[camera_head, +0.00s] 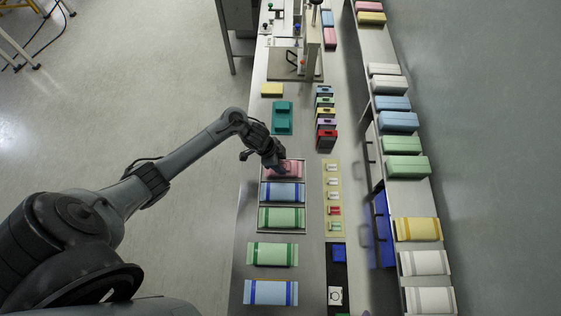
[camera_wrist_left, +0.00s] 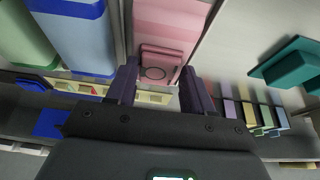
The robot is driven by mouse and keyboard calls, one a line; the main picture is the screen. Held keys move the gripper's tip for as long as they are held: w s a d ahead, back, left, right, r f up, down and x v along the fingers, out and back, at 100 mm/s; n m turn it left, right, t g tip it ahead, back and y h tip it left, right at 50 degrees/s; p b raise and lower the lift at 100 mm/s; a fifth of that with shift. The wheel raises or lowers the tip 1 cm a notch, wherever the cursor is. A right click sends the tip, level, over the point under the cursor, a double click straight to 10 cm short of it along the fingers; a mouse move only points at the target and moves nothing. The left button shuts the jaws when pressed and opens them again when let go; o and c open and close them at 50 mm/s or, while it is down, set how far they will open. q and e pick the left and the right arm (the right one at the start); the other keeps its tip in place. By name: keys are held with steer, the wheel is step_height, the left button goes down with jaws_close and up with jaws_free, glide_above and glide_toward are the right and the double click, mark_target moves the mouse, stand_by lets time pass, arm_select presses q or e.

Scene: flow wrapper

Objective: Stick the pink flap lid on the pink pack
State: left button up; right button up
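The pink pack (camera_head: 290,168) lies in the far slot of a metal tray; it also shows in the left wrist view (camera_wrist_left: 170,20). A pink flap lid (camera_wrist_left: 158,62) with a ring outline lies against the near end of the pack in the left wrist view, between my fingers. I cannot tell whether it is pressed flat. My left gripper (camera_head: 275,163) is over the pack's left part and hides some of it. Its two dark fingers (camera_wrist_left: 160,88) stand wide apart, with slim gaps beside the lid. My right gripper is in neither view.
Blue (camera_head: 283,192) and green (camera_head: 281,217) packs share the tray (camera_head: 261,205). A teal holder (camera_head: 282,118) stands beyond it. Several coloured boxes (camera_head: 326,122) and a strip of small lids (camera_head: 334,200) line the right. Bare floor is left of the bench.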

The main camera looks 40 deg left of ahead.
arm_select(q)
steer(key=shift+o, duration=1.3)
steer(key=shift+s+f, duration=0.1)
steer(key=shift+f, duration=0.1)
steer(key=shift+s, duration=0.1)
steer(key=p+v, duration=0.2)
steer(key=v, duration=0.9)
steer(key=shift+d, duration=0.15)
